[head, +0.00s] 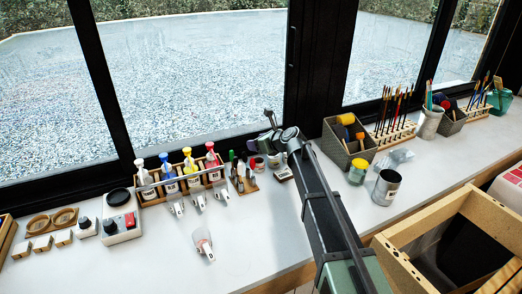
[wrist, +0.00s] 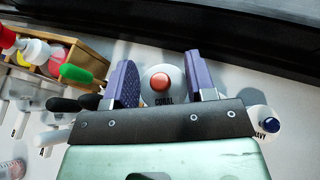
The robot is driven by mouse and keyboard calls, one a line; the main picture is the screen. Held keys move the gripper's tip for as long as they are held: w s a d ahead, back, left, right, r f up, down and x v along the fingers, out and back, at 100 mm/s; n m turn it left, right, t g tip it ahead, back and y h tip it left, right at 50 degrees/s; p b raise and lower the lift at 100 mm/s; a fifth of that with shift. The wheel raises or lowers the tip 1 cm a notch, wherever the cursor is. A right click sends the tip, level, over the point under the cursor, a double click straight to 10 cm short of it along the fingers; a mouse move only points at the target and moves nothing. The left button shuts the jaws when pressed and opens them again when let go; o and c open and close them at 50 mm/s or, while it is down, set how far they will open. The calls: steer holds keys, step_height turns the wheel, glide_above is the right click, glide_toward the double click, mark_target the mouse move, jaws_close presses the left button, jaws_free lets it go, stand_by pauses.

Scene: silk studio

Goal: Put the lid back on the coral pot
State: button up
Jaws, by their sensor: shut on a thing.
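In the wrist view, a round white lid with a coral knob (wrist: 161,83) sits between the two purple-padded fingers of my gripper (wrist: 160,76). The word CORAL shows in front of the knob. My gripper is shut on this lid. What lies under the lid is hidden, so I cannot tell whether it rests on a pot or is held above one. In the head view, my arm reaches to the back of the counter near the window, and the lid cannot be made out there.
A white piece with a navy knob (wrist: 268,124), marked NAVY, is just right of my gripper. A wooden rack of pump bottles (head: 183,184) and a stand of dark-handled tools (head: 242,184) are to the left. A grey bin (head: 345,146) and a metal can (head: 386,188) stand right.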

steer(key=shift+s+d+f, duration=0.1)
steer(key=shift+s+f, duration=0.05)
steer(key=shift+f, duration=0.05)
step_height(320, 180, down, 4)
steer(key=b, duration=0.4)
steer(key=shift+f+b, duration=0.45)
steer(key=shift+b, duration=0.2)
steer(key=o, duration=1)
steer(key=shift+c, duration=0.2)
steer(key=shift+r, duration=0.1)
steer(key=p+v, duration=0.4)
steer(key=v, duration=0.6)
steer(key=shift+s+d+p, duration=0.25)
steer(key=shift+s+p, duration=0.05)
steer(key=shift+p, duration=0.05)
steer(key=shift+r, duration=0.1)
